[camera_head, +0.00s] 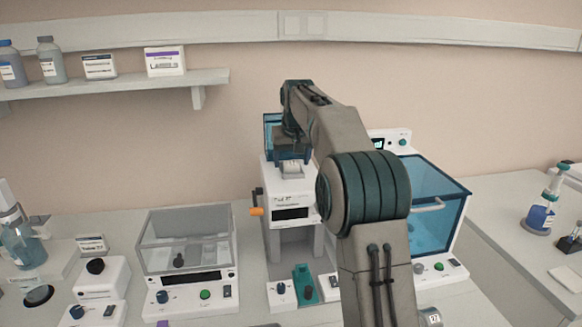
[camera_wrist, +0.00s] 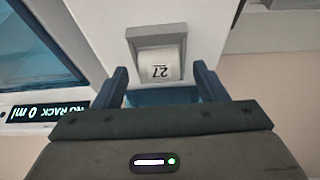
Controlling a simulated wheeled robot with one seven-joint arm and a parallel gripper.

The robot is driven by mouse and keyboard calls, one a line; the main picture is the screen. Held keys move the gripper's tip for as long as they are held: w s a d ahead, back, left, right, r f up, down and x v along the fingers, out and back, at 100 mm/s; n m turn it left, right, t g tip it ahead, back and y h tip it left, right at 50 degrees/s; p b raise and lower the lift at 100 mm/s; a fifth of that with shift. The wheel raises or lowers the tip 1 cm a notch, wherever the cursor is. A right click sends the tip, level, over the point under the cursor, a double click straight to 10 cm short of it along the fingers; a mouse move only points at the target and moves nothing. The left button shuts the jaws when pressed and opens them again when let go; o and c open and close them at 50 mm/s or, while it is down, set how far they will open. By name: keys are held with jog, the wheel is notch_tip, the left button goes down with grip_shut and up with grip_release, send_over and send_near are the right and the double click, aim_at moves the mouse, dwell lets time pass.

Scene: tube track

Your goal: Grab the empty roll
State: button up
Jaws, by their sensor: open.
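A white curved piece marked 27 (camera_wrist: 160,68), which looks like a label roll or its strip, sits in a square grey recess on a white machine (camera_wrist: 105,28). I cannot tell whether it is the empty roll. My gripper (camera_wrist: 162,78) is open, one dark finger on each side of the recess, with nothing seen between the fingers but the piece beyond them. In the head view the tall white machine (camera_head: 291,198) has an orange-handled lever on its left. My arm hides part of it, and my gripper (camera_head: 291,146) is over its top.
A blue-walled box (camera_head: 440,205) stands to the right, close to my arm. A clear-lidded box (camera_head: 187,240) stands to the left. A wall shelf (camera_head: 120,88) holds bottles and boxes at upper left. A display reading NO RACK 0 ml (camera_wrist: 48,111) shows in the wrist view.

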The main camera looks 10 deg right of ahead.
jog(key=shift+c, duration=0.3)
jog(key=c, duration=1)
jog(key=shift+r, duration=0.1)
